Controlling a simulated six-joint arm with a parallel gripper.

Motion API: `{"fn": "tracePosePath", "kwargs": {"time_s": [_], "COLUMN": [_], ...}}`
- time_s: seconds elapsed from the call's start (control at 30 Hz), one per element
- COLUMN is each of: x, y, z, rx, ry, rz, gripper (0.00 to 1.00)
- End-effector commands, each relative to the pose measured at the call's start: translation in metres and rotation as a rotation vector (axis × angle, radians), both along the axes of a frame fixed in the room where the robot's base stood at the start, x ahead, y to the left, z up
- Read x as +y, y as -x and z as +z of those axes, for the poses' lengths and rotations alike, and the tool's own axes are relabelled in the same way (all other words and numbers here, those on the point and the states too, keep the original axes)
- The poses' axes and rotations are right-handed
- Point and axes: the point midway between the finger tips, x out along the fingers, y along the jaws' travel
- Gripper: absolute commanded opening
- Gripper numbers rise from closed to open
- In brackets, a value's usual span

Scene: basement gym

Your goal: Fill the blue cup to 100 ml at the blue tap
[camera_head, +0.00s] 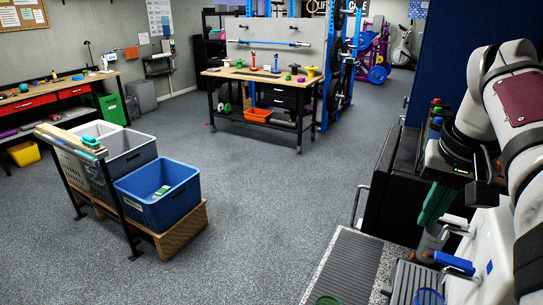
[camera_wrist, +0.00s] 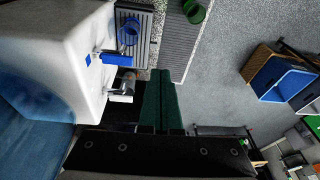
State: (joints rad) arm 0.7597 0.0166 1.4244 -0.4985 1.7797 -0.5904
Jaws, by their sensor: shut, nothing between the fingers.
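The blue cup (camera_head: 428,297) stands on a slatted drip tray (camera_head: 404,285) at the bottom right of the head view. It also shows in the wrist view (camera_wrist: 129,33). The blue tap (camera_head: 452,262) juts from a white basin-like body close to the cup; in the wrist view the tap (camera_wrist: 115,58) lies beside the cup. I cannot tell whether the cup is exactly under the spout, nor its water level. My gripper (camera_wrist: 161,80), with green fingers, is shut and empty, apart from the cup. It hangs near the white tap (camera_head: 455,222) in the head view (camera_head: 433,208).
A green cup (camera_wrist: 195,12) stands on the ribbed mat (camera_head: 350,265) left of the drip tray. The white tap (camera_wrist: 122,90) is close to my fingers. A dark cabinet (camera_head: 385,190) stands behind. Crates, including a blue one (camera_head: 160,205), are on the left; the floor between is clear.

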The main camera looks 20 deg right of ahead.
Motion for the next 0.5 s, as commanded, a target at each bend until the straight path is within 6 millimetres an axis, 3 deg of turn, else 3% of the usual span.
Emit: {"fn": "tracePosePath", "kwargs": {"time_s": [0.03, 0.1, 0.2, 0.5], "x": [-0.025, -0.049, -0.067, -0.070], "y": [0.005, 0.012, 0.018, 0.020], "z": [0.009, 0.019, 0.027, 0.029], "rx": [-0.006, -0.009, -0.012, -0.013], "ry": [0.022, 0.048, 0.069, 0.075], "rz": [-0.030, -0.052, -0.068, -0.071], "gripper": [0.00, 0.00, 0.00, 0.00]}}
